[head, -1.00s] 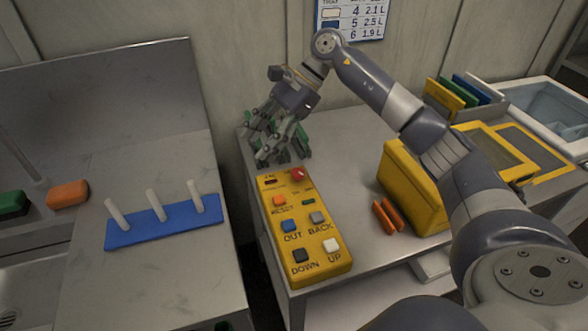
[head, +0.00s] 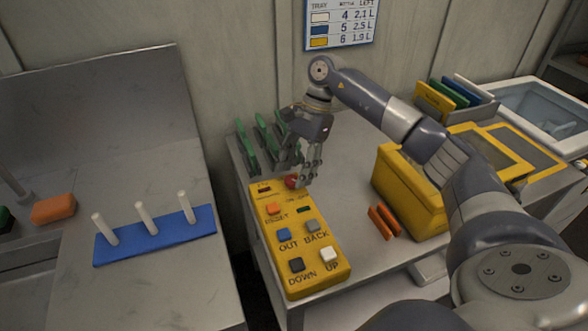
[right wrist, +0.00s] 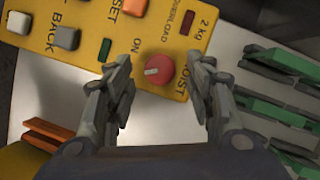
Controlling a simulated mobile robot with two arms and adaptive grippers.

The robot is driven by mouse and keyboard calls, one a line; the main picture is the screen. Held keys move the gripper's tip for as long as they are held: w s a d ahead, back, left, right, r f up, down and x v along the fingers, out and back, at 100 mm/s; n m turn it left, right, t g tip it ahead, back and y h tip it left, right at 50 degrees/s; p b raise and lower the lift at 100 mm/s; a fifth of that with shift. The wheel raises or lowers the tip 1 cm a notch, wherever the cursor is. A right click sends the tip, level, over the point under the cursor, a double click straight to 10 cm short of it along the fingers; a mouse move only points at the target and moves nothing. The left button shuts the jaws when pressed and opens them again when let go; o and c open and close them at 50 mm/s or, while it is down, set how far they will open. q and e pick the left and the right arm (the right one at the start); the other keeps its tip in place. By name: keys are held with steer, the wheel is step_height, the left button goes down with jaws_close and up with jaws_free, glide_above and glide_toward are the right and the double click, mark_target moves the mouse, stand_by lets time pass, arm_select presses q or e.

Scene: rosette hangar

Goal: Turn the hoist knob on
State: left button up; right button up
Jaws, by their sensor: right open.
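The hoist knob (head: 291,181) is a round red knob at the far end of the yellow control box (head: 338,272). In the right wrist view the knob (right wrist: 160,72) has a short white mark on its left side. The word ON is printed to its upper left and HOIST to its right. My right gripper (head: 304,168) is open, with its fingers pointing down at the knob. In the right wrist view the fingers (right wrist: 163,72) stand on either side of the knob, apart from it in the picture. My left gripper is not in view.
Green slotted holders (head: 262,145) stand close behind the knob. The box also bears several square buttons, including an orange RESET (head: 272,209). A yellow bin (head: 408,195) and orange pieces (head: 384,222) are to the right. A blue peg board (head: 155,240) lies on the left bench.

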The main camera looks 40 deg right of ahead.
steer(key=shift+a+f, duration=0.25)
steer(key=shift+f, duration=0.25)
steer(key=c, duration=1.1)
steer(key=shift+o, duration=0.2)
